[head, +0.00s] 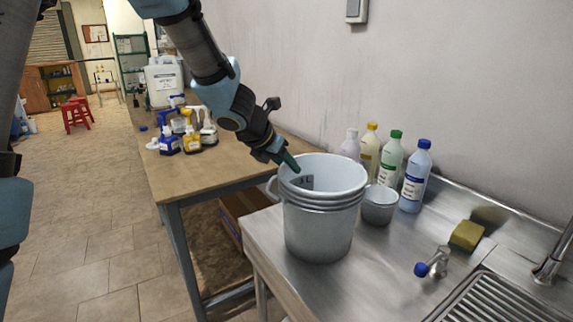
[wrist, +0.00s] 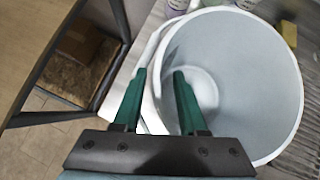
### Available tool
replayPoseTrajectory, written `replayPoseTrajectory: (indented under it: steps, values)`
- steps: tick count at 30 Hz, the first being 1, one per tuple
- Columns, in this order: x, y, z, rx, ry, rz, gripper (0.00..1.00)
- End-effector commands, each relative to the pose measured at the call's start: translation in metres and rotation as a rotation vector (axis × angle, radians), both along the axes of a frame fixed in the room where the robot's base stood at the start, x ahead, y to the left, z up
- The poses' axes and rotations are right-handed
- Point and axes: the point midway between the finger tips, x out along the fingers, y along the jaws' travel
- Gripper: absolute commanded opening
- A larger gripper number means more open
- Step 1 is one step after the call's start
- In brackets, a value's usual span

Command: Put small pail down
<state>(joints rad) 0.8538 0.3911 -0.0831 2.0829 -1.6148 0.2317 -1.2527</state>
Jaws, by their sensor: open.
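A large light-grey pail (head: 318,230) with several ridges below its rim stands upright on the steel counter. A loop handle shows at its left. A much smaller grey pail (head: 379,207) stands on the counter close to its right side. My gripper (head: 290,168) is at the large pail's left rim. In the wrist view my gripper (wrist: 160,73) is open, its green fingers apart. The large pail's rim (wrist: 300,95) curves between them, one finger outside and one over the inside. I cannot tell whether either finger touches the wall. The small pail is not clear in the wrist view.
Several bottles (head: 390,160) stand behind the pails by the wall. A wooden table (head: 165,180) with bottles adjoins at left. The counter's front is clear.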

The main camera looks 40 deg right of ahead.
Motion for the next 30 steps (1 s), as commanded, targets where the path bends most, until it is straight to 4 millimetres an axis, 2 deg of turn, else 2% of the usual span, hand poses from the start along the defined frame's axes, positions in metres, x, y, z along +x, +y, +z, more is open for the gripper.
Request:
replayPoseTrajectory:
  steps: [8, 21, 30]
  values:
    - [-0.001, 0.005, 0.009, -0.001, 0.0, 0.002, 0.41]
    - [-0.014, 0.06, 0.075, -0.003, -0.002, 0.002, 0.41]
    - [-0.019, 0.077, 0.091, 0.0, 0.0, 0.0, 0.41]
